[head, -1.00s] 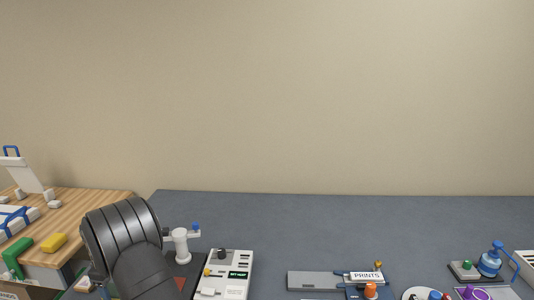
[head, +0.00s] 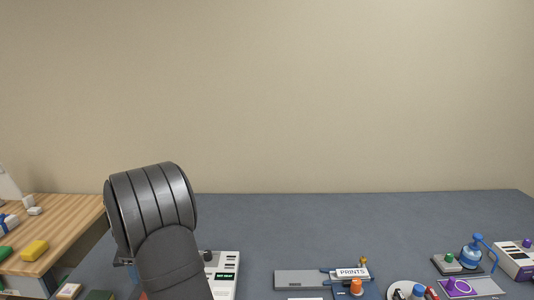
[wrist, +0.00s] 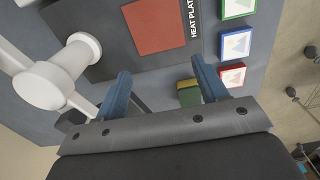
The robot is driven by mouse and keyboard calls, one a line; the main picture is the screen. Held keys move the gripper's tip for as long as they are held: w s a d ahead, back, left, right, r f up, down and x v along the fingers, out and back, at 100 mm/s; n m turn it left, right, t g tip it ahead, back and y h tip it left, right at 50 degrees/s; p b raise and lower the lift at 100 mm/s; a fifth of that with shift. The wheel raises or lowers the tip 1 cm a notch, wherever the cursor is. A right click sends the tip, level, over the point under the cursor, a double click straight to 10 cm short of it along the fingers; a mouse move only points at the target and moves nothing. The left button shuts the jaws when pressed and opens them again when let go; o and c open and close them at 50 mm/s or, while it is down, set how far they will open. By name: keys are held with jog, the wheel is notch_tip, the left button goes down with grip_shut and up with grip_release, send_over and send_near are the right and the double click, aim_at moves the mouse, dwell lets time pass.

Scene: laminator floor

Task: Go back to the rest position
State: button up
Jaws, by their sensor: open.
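My gripper (wrist: 158,85) shows in the wrist view with its two blue fingers spread apart and nothing between them. It hangs above the grey table, near a dark plate marked HEAT PLAT with a red square (wrist: 154,26). In the head view my dark arm rises at the lower left and hides part of the table; the fingers do not show there.
A white post with a round knob (wrist: 42,86) stands close to the left finger. Framed pictures (wrist: 236,43) lie right of the plate.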

notch_tip(320, 180, down, 7)
jog(key=shift+a+f, duration=0.1)
jog(key=shift+a, duration=0.05)
jog(key=o, duration=0.7)
jog(key=shift+o, duration=0.2)
jog(key=s+a+r+n+t+h, duration=0.1)
jog(key=a+r+n+t+h, duration=0.1)
jog(key=a+r, duration=0.35)
jog(key=w+d+r+m+g+y, duration=0.1)
jog(key=w+d+r+m, duration=0.1)
jog(key=w+r+m, duration=0.4)
jog(key=w+d+r+m+y, duration=0.1)
jog(key=w+d+r+m, duration=0.15)
jog(key=r+m, duration=0.6)
jog(key=w+d+r+m+g, duration=0.1)
jog(key=w+d+r+m, duration=0.1)
jog(key=w+r+m, duration=0.5)
notch_tip(320, 180, down, 8)
jog(key=s+n, duration=0.1)
jog(key=s, duration=0.1)
jog(key=shift+s+a, duration=0.25)
jog(key=shift+s, duration=0.1)
jog(key=shift+n, duration=0.25)
